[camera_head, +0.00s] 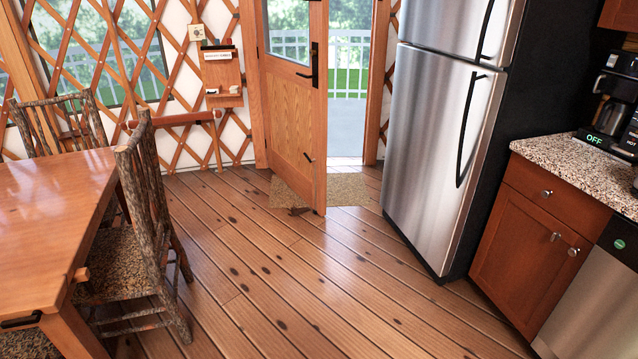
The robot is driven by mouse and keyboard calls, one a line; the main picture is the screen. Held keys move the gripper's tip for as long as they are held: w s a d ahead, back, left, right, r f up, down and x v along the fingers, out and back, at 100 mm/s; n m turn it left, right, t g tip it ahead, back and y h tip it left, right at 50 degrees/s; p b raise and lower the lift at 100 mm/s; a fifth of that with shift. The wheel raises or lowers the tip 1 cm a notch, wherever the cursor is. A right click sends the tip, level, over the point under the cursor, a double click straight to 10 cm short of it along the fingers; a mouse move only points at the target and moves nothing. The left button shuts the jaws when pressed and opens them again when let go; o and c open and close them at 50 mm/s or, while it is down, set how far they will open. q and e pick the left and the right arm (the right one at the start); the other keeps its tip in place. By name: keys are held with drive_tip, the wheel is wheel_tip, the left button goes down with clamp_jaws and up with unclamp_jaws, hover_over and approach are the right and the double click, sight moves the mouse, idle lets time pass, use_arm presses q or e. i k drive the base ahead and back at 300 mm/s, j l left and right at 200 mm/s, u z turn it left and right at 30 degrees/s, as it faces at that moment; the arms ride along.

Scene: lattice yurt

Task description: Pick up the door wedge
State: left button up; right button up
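A small dark brown piece that looks like the door wedge (298,211) lies on the floor at the foot of the open wooden door (293,125). It sits by the door's lower free edge, just in front of the doormat (348,190). It is small here, and I cannot tell whether it touches the door. Neither of my grippers shows in the head view.
Plank floor (290,285) is clear between me and the door. A wooden table (50,220) and a rustic chair (145,230) stand at left. A steel fridge (435,150) and a counter with a wooden cabinet (530,255) stand at right.

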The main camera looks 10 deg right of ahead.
sight(295, 211)
drive_tip(key=i, duration=3.75)
drive_tip(key=i+z, duration=0.25)
drive_tip(key=i, duration=0.5)
drive_tip(key=i+j+z, duration=0.15)
drive_tip(key=i+z, duration=0.15)
drive_tip(key=i, duration=0.4)
